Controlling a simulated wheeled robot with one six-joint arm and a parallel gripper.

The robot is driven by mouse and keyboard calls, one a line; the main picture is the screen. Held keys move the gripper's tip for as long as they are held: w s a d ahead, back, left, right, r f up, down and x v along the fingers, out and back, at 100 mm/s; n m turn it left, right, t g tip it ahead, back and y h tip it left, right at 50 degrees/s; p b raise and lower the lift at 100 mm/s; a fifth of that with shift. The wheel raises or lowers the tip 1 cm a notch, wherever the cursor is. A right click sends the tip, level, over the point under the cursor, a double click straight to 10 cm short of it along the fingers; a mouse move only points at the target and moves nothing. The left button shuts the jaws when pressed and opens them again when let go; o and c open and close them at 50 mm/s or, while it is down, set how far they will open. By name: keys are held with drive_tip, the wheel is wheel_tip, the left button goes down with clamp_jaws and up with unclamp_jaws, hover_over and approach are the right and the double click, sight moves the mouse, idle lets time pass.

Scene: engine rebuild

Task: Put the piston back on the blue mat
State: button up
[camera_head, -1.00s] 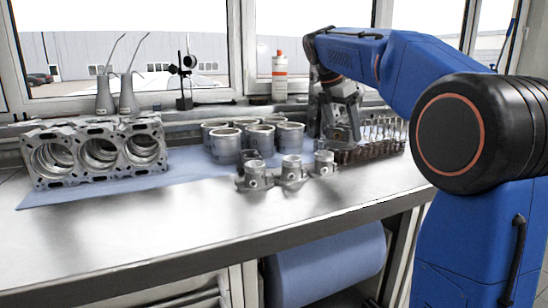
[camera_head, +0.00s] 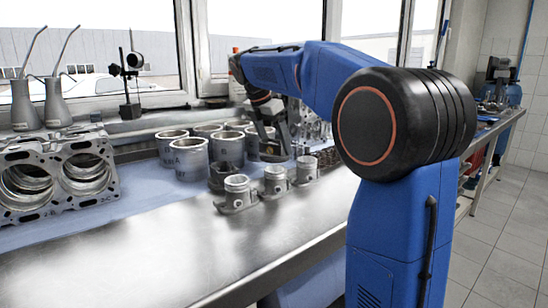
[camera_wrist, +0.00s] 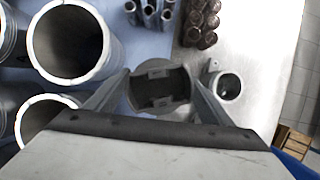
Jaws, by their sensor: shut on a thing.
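My gripper (camera_head: 268,135) is at the far side of the bench, past the front row of pistons. In the wrist view my gripper (camera_wrist: 158,100) is shut on a grey piston (camera_wrist: 158,82), seen from its hollow end, with dark recesses inside. The fingers clasp it from both sides; its height above the bench is hard to tell. The blue mat (camera_head: 150,188) lies under the cylinder liners and engine block; it also shows in the wrist view (camera_wrist: 122,46), beside the held piston.
Several cylinder liners (camera_head: 184,157) stand close left of my gripper. Other pistons (camera_head: 275,181) stand in a row in front. Brown parts (camera_wrist: 203,18) lie beyond in the wrist view. The engine block (camera_head: 62,175) is at left. The bench front (camera_head: 150,260) is bare.

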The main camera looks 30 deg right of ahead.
sight(276, 155)
drive_tip(key=shift+f, duration=2.2)
drive_tip(key=o, duration=1.5)
drive_tip(key=shift+f, duration=0.1)
drive_tip(key=v, duration=1.2)
drive_tip(key=shift+s, duration=0.1)
